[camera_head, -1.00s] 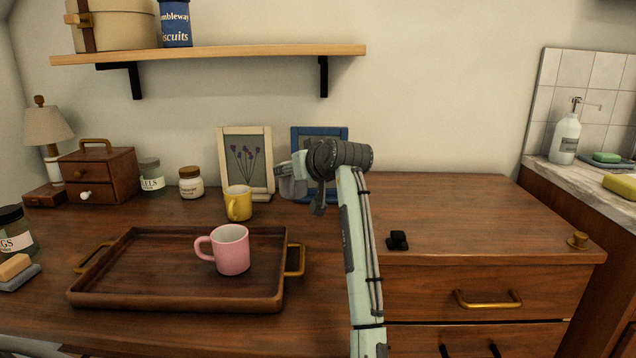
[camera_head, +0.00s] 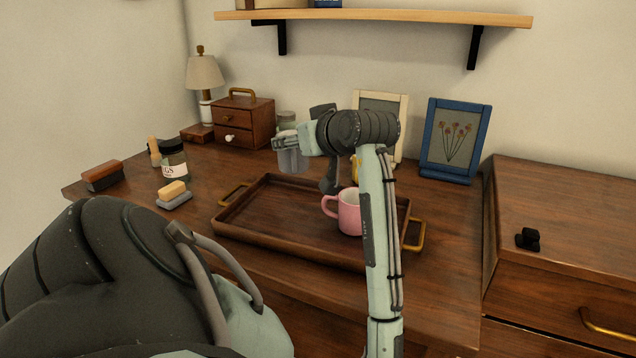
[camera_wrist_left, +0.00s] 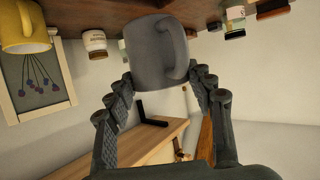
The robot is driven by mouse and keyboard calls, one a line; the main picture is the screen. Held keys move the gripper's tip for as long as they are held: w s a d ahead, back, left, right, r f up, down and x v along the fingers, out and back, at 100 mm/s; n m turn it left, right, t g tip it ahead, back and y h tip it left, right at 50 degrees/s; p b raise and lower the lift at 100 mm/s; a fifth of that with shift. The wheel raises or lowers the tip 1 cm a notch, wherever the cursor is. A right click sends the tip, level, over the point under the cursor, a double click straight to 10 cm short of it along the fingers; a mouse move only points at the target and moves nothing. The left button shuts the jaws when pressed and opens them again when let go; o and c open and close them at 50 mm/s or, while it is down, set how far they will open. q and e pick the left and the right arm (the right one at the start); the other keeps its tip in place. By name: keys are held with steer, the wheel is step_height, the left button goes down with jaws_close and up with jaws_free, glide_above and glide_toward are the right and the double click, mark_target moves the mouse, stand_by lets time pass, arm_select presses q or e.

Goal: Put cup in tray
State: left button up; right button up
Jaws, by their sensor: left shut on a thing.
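A grey cup (camera_head: 292,159) is held by my left gripper (camera_head: 291,143), upright, appearing above the back edge of the tray in the head view. In the left wrist view the grey cup (camera_wrist_left: 157,53), its handle showing, sits between the two fingers of my left gripper (camera_wrist_left: 160,82). The brown wooden tray (camera_head: 268,233) with brass handles lies on the desk. A pink cup (camera_head: 349,213) stands in its right part, partly hidden by my arm. A yellow cup (camera_wrist_left: 25,27) shows in the left wrist view and is mostly hidden in the head view. My right gripper is out of view.
A cream picture frame (camera_head: 397,103) and a blue frame (camera_head: 455,140) stand behind. A small drawer box (camera_head: 248,122), lamp (camera_head: 204,75), jar (camera_head: 174,160) and sponge on a dish (camera_head: 173,190) are at left. A shelf (camera_head: 400,17) hangs above. The tray's left part is empty.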

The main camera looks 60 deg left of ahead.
arm_select(q)
steer(key=s+r+n+g+p, duration=0.15)
steer(key=s+n+g, duration=0.25)
steer(key=s, duration=1)
steer(key=b, duration=0.1)
glide_above(288, 215)
step_height(288, 215, down, 10)
steer(key=shift+r, duration=0.2)
steer(key=shift+w+f, duration=0.1)
steer(key=shift+f, duration=0.2)
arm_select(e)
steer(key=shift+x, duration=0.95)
arm_select(q)
steer(key=shift+f, duration=0.15)
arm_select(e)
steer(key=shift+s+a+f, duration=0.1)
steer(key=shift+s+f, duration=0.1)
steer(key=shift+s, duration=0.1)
arm_select(q)
steer(key=o, duration=1.3)
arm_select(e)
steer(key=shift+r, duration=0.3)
arm_select(q)
steer(key=shift+r, duration=0.2)
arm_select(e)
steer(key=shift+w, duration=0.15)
